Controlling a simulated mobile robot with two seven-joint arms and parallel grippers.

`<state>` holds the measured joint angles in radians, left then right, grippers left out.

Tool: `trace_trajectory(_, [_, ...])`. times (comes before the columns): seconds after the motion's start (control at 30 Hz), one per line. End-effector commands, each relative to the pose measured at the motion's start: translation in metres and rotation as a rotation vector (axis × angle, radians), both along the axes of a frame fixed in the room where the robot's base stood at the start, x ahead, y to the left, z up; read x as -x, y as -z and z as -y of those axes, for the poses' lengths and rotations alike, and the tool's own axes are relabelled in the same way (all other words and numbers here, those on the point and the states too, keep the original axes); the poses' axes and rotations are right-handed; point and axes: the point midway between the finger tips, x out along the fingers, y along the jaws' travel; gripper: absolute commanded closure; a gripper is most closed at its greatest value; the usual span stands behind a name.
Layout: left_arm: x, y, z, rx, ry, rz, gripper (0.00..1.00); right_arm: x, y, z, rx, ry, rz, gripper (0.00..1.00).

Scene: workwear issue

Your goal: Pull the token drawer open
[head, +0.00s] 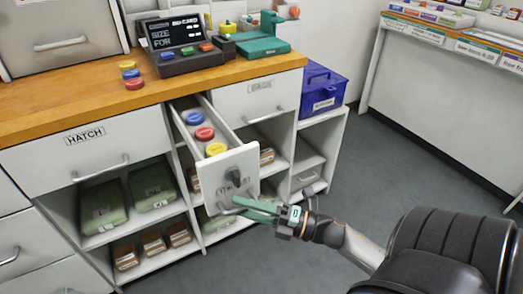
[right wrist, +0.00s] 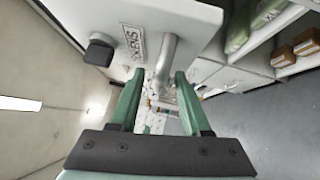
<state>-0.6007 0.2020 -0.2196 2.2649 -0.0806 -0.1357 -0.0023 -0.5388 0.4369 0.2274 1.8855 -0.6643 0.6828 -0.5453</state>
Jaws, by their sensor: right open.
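The token drawer (head: 228,172) stands pulled out from the white counter, with a blue, a red and a yellow token (head: 216,149) in a row inside it. In the right wrist view the handle lies between the spread fingers of the gripper (right wrist: 159,85); contact cannot be told. My left gripper is not in view.
The HATCH drawer (head: 85,148) to the left and the drawer (head: 258,97) to the right are shut. Open shelves below hold green packs (head: 103,205) and brown boxes. A blue box (head: 322,90) stands at the right. Grey floor (head: 375,150) is clear toward the right.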

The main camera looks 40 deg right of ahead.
Motion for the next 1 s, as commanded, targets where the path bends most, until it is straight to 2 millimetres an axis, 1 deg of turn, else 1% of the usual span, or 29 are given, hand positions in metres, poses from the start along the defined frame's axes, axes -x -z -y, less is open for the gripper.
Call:
trace_trajectory(0.17, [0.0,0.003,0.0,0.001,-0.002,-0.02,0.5,0.026,0.005,0.016,-0.001,0.004,-0.007,0.53])
trace_trajectory(0.3, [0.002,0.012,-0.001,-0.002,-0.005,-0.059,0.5,0.053,0.009,0.033,0.0,0.004,-0.008,0.53])
trace_trajectory(0.5, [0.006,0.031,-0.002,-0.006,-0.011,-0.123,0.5,0.084,0.013,0.053,0.0,0.003,-0.004,0.53])
trace_trajectory(0.7, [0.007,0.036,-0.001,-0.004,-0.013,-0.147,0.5,0.099,0.015,0.062,0.0,0.001,-0.002,0.53])
trace_trajectory(1.0, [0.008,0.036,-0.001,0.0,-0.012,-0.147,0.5,0.101,0.015,0.063,-0.001,0.001,0.0,0.53])
